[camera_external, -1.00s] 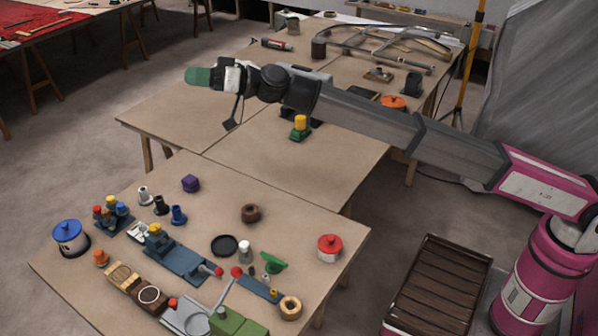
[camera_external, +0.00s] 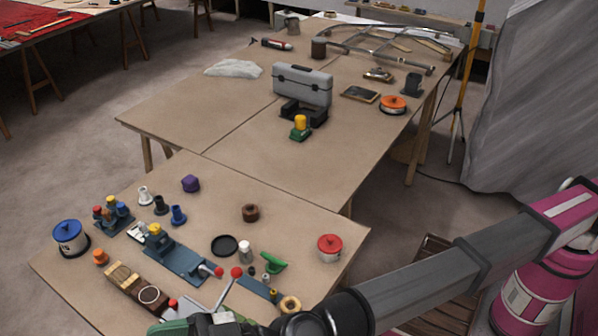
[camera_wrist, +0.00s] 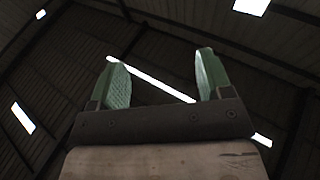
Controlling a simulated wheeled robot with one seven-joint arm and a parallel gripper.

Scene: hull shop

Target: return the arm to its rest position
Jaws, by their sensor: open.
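My gripper (camera_wrist: 160,82) shows in the wrist view with its two green fingers apart and nothing between them. The wrist camera looks up at the dark roof. In the external view my arm reaches from its pink base at the lower right toward the lower left. The wrist end, with a bit of green, is at the bottom edge of the picture, in front of the near table (camera_external: 325,225). The fingertips are cut off or hidden there, so I cannot tell how close they are to the tabletop.
The near table holds a red-lidded pot (camera_external: 330,248), a blue-lidded pot (camera_external: 70,238), a blue fixture (camera_external: 180,262) and several small parts. A grey toolbox (camera_external: 302,86) stands on the far table. A slatted crate (camera_external: 436,292) lies partly behind my arm.

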